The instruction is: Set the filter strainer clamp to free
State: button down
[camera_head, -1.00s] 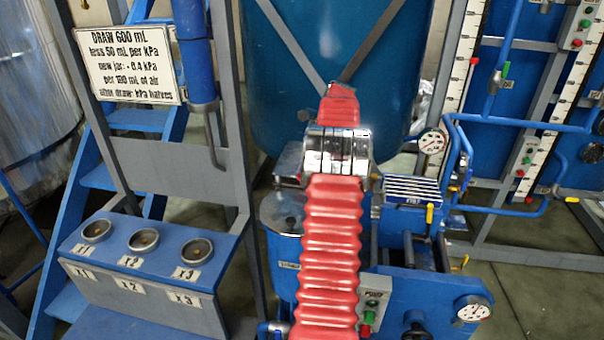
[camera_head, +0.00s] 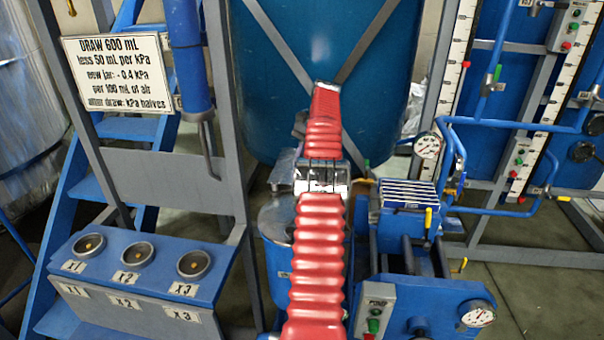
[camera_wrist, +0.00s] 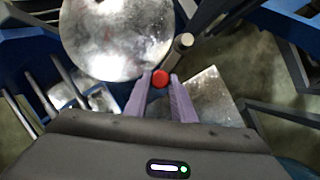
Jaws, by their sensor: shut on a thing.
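In the wrist view, my gripper (camera_wrist: 161,88) has two purple fingers closed on a small red knob (camera_wrist: 161,78), which sits between their tips. A short grey rod with a pale round end (camera_wrist: 184,42) shows just right of the knob. The round, shiny metal top of the strainer (camera_wrist: 115,35) lies just beyond the fingers, at upper left. In the head view, the strainer's metal top (camera_head: 275,217) shows left of my red arm, on a blue body. My arm hides the fingers and the knob there. The clamp's setting cannot be read.
A blue frame with a dark-slotted box (camera_head: 407,193), gauges (camera_head: 477,314) and buttons (camera_head: 374,318) stands close on the right. A blue panel with three round sockets (camera_head: 139,252) is at left. A large blue tank (camera_head: 320,60) stands behind.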

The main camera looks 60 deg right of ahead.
jog(key=shift+w+n, duration=0.3)
jog(key=shift+n, duration=0.1)
dwell(0.3)
jog(key=c, duration=1.7)
grip_release()
jog(key=shift+o, duration=0.9)
jog(key=shift+s, duration=0.1)
jog(key=shift+s+a+m, duration=0.2)
jog(key=shift+s+m, duration=0.1)
jog(key=shift+m, duration=0.3)
